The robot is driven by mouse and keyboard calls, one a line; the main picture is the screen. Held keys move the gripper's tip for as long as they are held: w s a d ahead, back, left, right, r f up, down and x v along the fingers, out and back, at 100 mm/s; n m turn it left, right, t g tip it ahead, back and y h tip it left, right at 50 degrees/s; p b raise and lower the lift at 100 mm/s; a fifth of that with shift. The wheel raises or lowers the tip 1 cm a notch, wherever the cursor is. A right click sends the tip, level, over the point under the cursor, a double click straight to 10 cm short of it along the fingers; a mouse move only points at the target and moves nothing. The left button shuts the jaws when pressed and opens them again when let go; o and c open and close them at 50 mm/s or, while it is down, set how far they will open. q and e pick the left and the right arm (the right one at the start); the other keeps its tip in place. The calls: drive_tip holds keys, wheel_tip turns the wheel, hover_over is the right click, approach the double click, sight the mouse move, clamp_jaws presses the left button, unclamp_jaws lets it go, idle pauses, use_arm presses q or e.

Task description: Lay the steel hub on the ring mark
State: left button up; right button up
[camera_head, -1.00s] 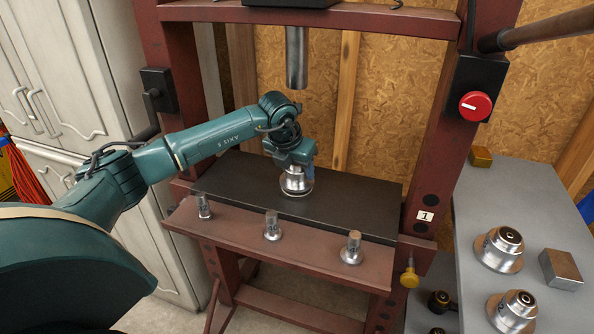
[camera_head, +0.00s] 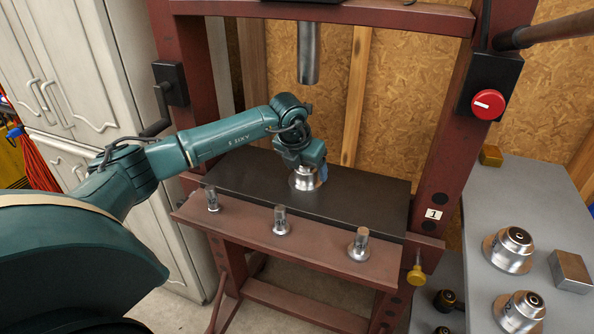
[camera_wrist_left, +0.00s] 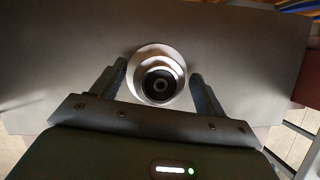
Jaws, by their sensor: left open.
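The steel hub (camera_head: 304,181) stands upright on the dark press plate, below the ram. The wrist view shows the hub (camera_wrist_left: 161,84) from above, with a dark round bore. My left gripper (camera_head: 306,168) is right over the hub. In the wrist view my left gripper (camera_wrist_left: 158,72) is open, one finger on each side of the hub, with a small gap at each. The ring mark cannot be told apart from the hub's bright rim; the hub seems to cover it. My right gripper is not in view.
The press ram (camera_head: 308,55) hangs above the dark plate (camera_head: 352,203). Three small pins stand along the red front ledge (camera_head: 330,256). The grey bench (camera_head: 535,205) at right holds two more hubs (camera_head: 508,248) and a metal block (camera_head: 570,270). The plate's right part is clear.

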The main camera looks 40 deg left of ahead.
use_arm(q)
drive_tip(key=v, duration=0.4)
drive_tip(key=shift+s+a+r, duration=0.1)
drive_tip(key=shift+r, duration=0.2)
drive_tip(key=s+b, duration=0.2)
drive_tip(key=s, duration=1)
drive_tip(key=shift+d+b, duration=0.3)
drive_tip(key=shift+s+r, duration=0.1)
drive_tip(key=shift+s, duration=0.05)
